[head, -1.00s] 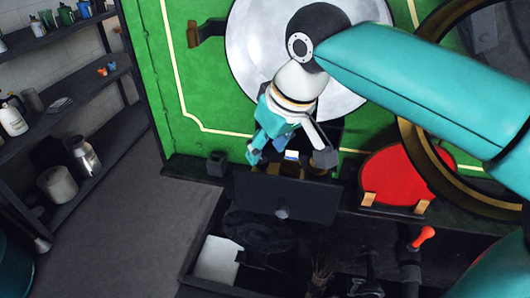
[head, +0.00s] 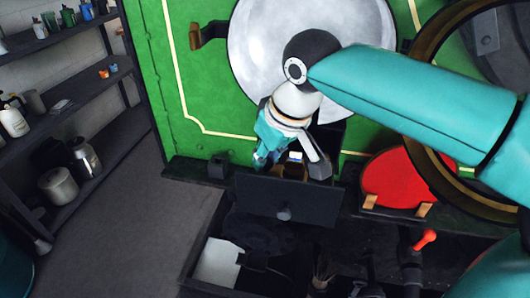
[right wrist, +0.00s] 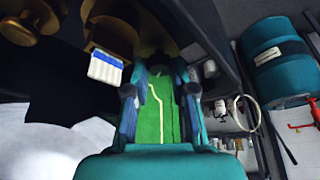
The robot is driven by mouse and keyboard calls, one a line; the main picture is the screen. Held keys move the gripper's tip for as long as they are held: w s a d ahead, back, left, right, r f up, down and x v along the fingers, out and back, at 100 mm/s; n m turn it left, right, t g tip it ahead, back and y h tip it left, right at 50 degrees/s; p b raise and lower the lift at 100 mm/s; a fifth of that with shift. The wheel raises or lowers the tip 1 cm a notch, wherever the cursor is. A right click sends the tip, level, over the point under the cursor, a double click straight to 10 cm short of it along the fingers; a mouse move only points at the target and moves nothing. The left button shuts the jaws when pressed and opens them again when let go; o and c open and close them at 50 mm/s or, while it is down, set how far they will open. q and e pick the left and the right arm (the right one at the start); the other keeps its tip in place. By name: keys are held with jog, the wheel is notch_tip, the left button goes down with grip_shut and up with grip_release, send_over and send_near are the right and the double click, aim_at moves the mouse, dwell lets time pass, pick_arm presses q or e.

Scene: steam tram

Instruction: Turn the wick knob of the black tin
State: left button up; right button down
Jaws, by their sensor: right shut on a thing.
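My right gripper (head: 290,164) is low in front of the green wall, behind a dark upright panel with a round knob (head: 284,213). In the right wrist view its fingertips (right wrist: 160,72) stand close around a small dark thing (right wrist: 158,61). The gripper is shut on this thing, but I cannot tell for sure that it is the wick knob. The black tin cannot be clearly told from the dark surroundings. Brass parts (right wrist: 112,30) and a white and blue block (right wrist: 105,67) are beside the fingertips. My left gripper is not in view.
A large silver disc (head: 265,60) is on the green wall (head: 150,90) behind my arm. A red rounded plate (head: 398,180) and a red-handled lever (head: 424,239) are at right. Dark shelves (head: 80,100) with cans stand at left; the floor (head: 120,240) between is clear.

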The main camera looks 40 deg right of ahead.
jog(key=shift+a, duration=0.15)
